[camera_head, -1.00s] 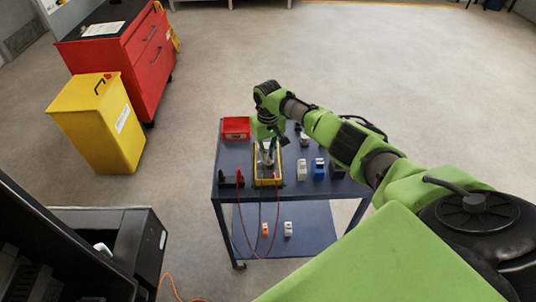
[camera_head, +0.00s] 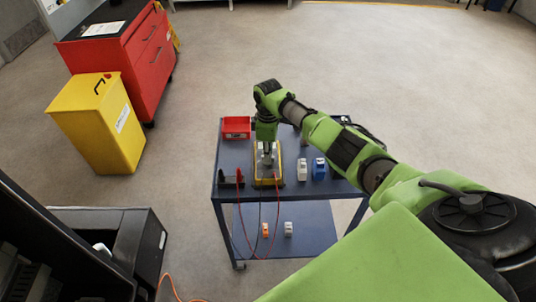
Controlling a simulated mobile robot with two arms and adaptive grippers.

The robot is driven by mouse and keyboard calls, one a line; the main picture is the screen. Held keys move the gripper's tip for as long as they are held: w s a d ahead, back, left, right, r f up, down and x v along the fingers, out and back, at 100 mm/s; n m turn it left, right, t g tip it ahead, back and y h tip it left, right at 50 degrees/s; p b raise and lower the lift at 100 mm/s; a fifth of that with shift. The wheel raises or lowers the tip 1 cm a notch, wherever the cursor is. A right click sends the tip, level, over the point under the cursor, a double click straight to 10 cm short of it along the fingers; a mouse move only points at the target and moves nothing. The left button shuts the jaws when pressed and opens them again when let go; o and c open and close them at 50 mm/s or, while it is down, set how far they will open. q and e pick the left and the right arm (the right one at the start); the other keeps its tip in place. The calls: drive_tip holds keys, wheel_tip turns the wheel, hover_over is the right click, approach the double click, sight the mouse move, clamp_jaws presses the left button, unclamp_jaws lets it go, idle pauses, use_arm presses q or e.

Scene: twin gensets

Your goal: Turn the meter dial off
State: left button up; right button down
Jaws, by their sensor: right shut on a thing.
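The meter (camera_head: 258,182) is a yellow-edged box lying on the blue cart's top, with a red and a dark lead hanging from its front. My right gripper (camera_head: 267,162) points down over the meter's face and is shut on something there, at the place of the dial. The dial itself is hidden by the fingers, so its setting cannot be read. My left gripper is not in view.
A yellow bin (camera_head: 92,125) and a red cabinet (camera_head: 125,55) stand at left. The floor around is mostly clear.

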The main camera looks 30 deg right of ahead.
drive_tip(key=shift+n, duration=1.2)
drive_tip(key=c, duration=2.1)
unclamp_jaws()
drive_tip(key=shift+c, duration=0.2)
wheel_tip(320, 180, up, 12)
